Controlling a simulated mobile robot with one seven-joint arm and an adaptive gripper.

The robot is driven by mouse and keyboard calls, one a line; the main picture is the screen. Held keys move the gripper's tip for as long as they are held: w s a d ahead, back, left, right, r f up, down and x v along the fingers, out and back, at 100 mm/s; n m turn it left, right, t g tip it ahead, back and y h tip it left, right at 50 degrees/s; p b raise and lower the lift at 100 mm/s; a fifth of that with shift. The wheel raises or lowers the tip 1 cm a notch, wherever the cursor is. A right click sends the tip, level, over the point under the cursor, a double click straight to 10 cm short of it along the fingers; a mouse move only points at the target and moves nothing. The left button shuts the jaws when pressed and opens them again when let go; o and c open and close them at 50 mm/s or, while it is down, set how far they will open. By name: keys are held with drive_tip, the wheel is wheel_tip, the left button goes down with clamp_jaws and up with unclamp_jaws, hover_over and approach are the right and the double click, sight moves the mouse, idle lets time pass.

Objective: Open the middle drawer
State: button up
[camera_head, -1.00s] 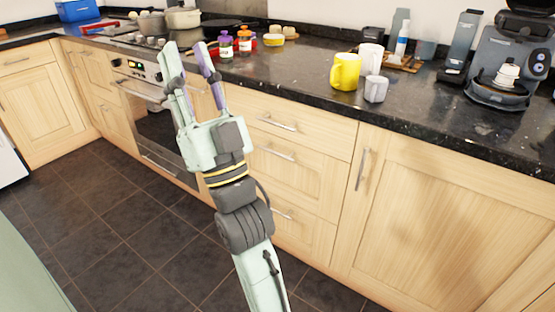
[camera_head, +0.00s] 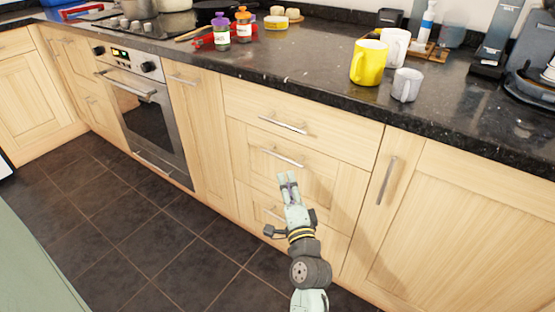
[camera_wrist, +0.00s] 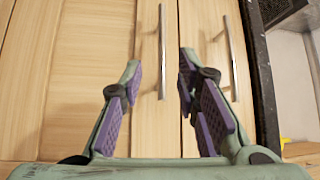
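The middle drawer (camera_head: 318,181) is the second of three stacked wooden drawers and looks shut. Its slim metal bar handle (camera_head: 282,158) lies just beyond my fingertips in the head view. My gripper (camera_head: 288,176) is in front of the drawer stack, its fingers pointing at the fronts. In the wrist view my gripper (camera_wrist: 160,68) is open and empty, and the middle handle (camera_wrist: 162,50) appears in the gap between the fingertips, apparently ahead of them. The top drawer's handle (camera_wrist: 230,50) is to the right, beyond the right finger. My gripper partly covers the bottom drawer.
The top drawer (camera_head: 302,112) is shut under the dark worktop (camera_head: 290,60). A cupboard door with a vertical handle (camera_head: 387,180) is to the right, and the oven (camera_head: 146,108) to the left. Mugs stand on the worktop. The floor (camera_head: 180,245) left of my arm is clear.

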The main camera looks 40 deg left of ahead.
sight(280, 157)
drive_tip(key=p+x, duration=0.1)
drive_tip(key=x, duration=0.3)
drive_tip(key=p+x, duration=0.1)
drive_tip(key=x, duration=0.4)
drive_tip(key=shift+a+r, duration=0.1)
drive_tip(key=shift+r, duration=0.15)
drive_tip(key=shift+w+a, duration=0.5)
drive_tip(key=shift+c, duration=0.2)
clamp_jaws()
